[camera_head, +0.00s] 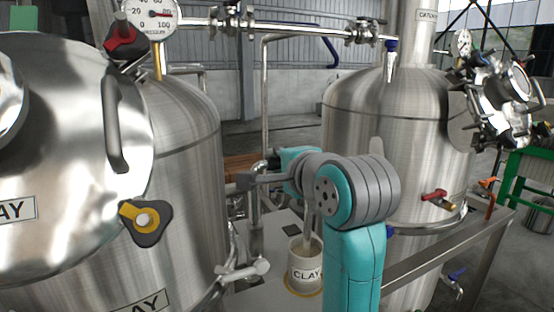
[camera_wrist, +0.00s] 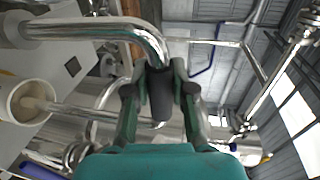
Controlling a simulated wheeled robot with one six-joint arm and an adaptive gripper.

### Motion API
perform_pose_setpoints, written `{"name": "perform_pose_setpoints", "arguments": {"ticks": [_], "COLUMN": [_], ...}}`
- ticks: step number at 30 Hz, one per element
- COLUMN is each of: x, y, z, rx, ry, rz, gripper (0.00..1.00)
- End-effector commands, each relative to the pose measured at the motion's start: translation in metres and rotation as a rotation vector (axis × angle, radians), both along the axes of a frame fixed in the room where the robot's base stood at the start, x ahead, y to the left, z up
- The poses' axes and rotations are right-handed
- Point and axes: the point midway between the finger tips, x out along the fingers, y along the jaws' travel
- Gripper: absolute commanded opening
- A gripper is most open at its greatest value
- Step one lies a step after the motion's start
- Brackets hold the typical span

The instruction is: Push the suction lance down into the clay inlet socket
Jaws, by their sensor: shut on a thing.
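My gripper (camera_wrist: 160,98) is shut on the black grip (camera_wrist: 161,85) of the suction lance, a bent steel tube (camera_wrist: 95,29). In the head view my gripper (camera_head: 262,180) is partly hidden by my wrist. One lance leg (camera_head: 254,207) points down on the left and meets a wider steel collar (camera_wrist: 12,27), seemingly the inlet socket; how deep it sits I cannot tell. Another steel leg (camera_wrist: 85,115) runs into the white clay pot (camera_head: 304,274), labelled CLAY. The pot also shows in the wrist view (camera_wrist: 12,113). The join between legs is hidden behind my gripper.
A large steel tank (camera_head: 185,150) stands left, its rounded, handled part (camera_head: 70,150) nearest. Another tank (camera_head: 400,120) stands right behind my arm. A steel rail (camera_head: 450,250) runs at lower right. Pipework with valves (camera_head: 290,30) crosses above. A little bench surface is bare around the pot.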

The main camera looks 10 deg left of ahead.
Motion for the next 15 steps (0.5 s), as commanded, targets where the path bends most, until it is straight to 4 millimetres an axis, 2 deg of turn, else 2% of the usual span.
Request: {"name": "perform_pose_setpoints", "arguments": {"ticks": [1,2,4,5,15], "x": [-0.0002,-0.0002,-0.0002,-0.0002,-0.0018], "y": [-0.0001,-0.0001,0.0000,-0.0001,-0.0013], "z": [-0.0006,-0.0001,0.0000,0.0000,-0.0003], "rx": [0.001,0.001,0.001,0.001,0.000], "ry": [-0.001,-0.002,-0.002,-0.002,0.000], "rz": [0.000,0.000,0.000,0.000,0.000], "gripper": [0.00,0.31,0.49,0.53,0.53]}}
